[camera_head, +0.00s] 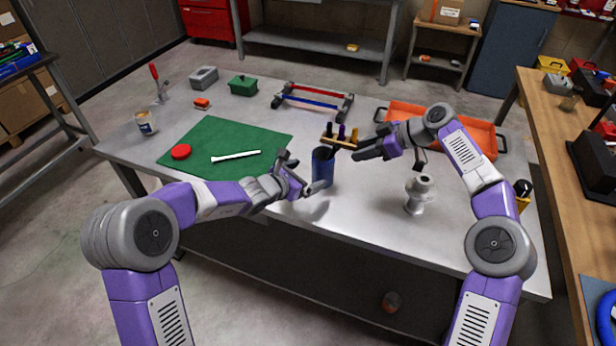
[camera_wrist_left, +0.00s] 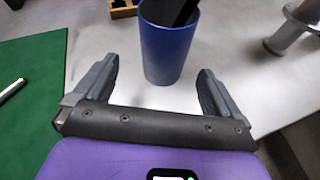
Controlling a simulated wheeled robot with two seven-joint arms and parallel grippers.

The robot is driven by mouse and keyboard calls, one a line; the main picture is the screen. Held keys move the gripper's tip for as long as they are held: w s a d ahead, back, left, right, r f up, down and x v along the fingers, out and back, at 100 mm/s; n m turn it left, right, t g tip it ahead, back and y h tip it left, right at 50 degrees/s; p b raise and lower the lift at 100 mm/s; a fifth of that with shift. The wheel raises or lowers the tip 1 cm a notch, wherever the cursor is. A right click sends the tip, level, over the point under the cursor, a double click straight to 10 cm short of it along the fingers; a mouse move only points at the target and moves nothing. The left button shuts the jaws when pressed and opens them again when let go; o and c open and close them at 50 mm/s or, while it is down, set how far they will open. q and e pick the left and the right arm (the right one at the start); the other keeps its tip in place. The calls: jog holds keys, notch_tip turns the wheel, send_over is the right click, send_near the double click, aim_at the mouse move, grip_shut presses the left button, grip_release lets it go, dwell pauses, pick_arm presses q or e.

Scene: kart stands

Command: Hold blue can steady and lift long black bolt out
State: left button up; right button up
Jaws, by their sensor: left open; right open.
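The blue can (camera_head: 322,169) stands upright on the grey metal table. The long black bolt (camera_wrist_left: 184,12) leans out of its mouth in the left wrist view; its lower part is hidden inside the can. My left gripper (camera_head: 304,174) is open just left of the can. In the left wrist view the can (camera_wrist_left: 168,52) stands ahead of the open fingers, roughly centred between them and apart from both. My right gripper (camera_head: 366,146) is open and empty to the right of the can, its fingers pointing left toward the can's top.
A wooden rack (camera_head: 349,144) with upright dark-handled tools stands close behind the can. A green mat (camera_head: 225,140) with a white rod lies left. A grey flanged part (camera_head: 419,194) stands right, and an orange tray (camera_head: 482,140) lies behind my right arm. The table's front edge is near.

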aim_at(323, 171)
pick_arm(q)
jog(key=shift+d+f+n, duration=0.35)
jog(key=shift+d+n, duration=0.1)
jog(key=shift+n, duration=0.25)
jog(key=shift+w+d+f, duration=0.1)
jog(key=shift+w+d, duration=0.05)
jog(key=shift+x, duration=3.55)
jog(key=shift+c, duration=0.4)
jog(key=c, duration=1)
